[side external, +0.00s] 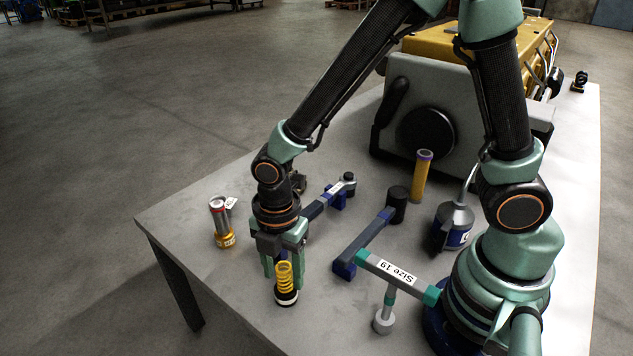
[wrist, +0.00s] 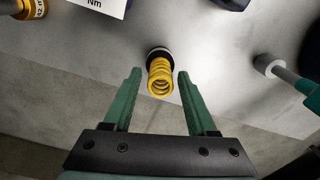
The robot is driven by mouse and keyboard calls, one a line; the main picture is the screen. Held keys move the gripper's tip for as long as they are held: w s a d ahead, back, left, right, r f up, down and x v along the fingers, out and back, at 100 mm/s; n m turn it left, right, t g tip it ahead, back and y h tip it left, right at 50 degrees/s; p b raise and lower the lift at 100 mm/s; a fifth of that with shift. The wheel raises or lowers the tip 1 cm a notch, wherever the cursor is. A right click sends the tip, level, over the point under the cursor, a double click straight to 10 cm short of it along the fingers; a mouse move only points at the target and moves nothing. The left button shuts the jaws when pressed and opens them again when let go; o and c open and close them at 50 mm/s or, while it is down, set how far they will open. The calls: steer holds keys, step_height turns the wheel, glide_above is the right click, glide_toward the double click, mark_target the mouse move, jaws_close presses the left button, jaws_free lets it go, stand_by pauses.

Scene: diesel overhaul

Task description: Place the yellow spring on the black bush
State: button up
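The yellow spring (side external: 285,274) stands upright on the black bush (side external: 286,298), which has a pale band near its top. In the wrist view the spring (wrist: 160,78) shows its open coil end toward the camera, with the dark, pale-ringed bush (wrist: 158,53) behind it. My gripper (side external: 285,275) points down at the spring. In the wrist view my gripper (wrist: 159,75) is open, with one green finger on each side of the spring and a visible gap to both. How the spring's lower end sits on the bush is partly hidden.
Blue-and-grey tools lie behind and right, near a yellow-and-purple cylinder (side external: 422,176). A "Size 19" tool (side external: 388,267) is on the right. The table's front-left area is clear to its edge.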

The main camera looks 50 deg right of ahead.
mark_target(282, 267)
stand_by(0.3)
step_height(282, 267, up, 11)
steer(key=d+r+m+t, duration=0.2)
steer(key=d+r+m, duration=0.2)
steer(key=d+m, duration=0.3)
steer(key=s+d+r+m+t, duration=0.1)
steer(key=d+r+m+t, duration=0.2)
steer(key=d+m, duration=0.5)
steer(key=shift+s+r+m+t, duration=0.3)
steer(key=shift+r+m, duration=0.6)
steer(key=shift+m, duration=2.1)
steer(key=shift+d, duration=0.1)
